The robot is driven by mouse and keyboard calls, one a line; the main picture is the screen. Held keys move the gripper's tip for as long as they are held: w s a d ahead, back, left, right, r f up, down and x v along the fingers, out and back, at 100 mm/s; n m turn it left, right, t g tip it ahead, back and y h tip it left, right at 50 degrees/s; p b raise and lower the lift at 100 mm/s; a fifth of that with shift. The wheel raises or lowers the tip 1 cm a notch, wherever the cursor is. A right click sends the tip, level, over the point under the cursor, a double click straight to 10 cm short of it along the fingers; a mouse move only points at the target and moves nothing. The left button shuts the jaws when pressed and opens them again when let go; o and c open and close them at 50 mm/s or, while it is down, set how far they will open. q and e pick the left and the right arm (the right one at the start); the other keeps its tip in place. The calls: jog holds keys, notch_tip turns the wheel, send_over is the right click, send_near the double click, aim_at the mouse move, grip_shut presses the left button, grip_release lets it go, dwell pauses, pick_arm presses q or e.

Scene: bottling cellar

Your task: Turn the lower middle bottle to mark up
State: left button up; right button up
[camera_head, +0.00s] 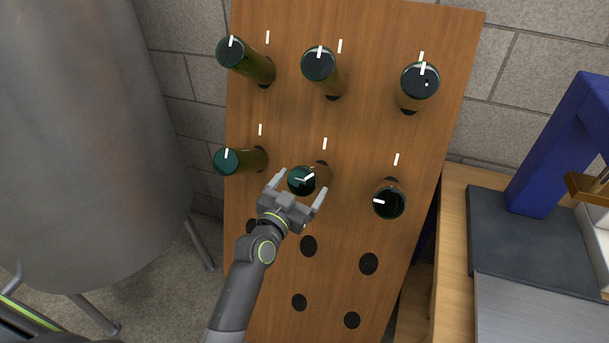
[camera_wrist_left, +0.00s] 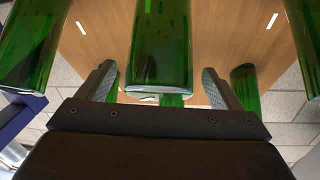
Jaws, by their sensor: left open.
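The lower middle bottle (camera_head: 301,182) sticks out of the wooden rack with its dark green base toward me. The white mark on its base points right and slightly up, not at the white line (camera_head: 325,143) on the board above it. My left gripper (camera_head: 299,187) is open at this bottle, its fingers apart on either side of the base end. In the left wrist view the green bottle (camera_wrist_left: 160,45) stands in the middle between the open fingers (camera_wrist_left: 158,78), with a gap visible on each side. My right gripper is not in view.
The lower left bottle (camera_head: 227,161) and lower right bottle (camera_head: 389,201) flank it; the right one's mark points left. Three bottles sit above. Empty holes (camera_head: 309,246) lie below. A steel tank (camera_head: 90,130) stands left; a bench with a blue press (camera_head: 560,150) stands right.

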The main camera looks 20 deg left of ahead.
pick_arm(q)
jog(key=shift+w+d, duration=0.2)
jog(key=shift+w, duration=1)
jog(key=c, duration=1)
jog(key=shift+p, duration=0.35)
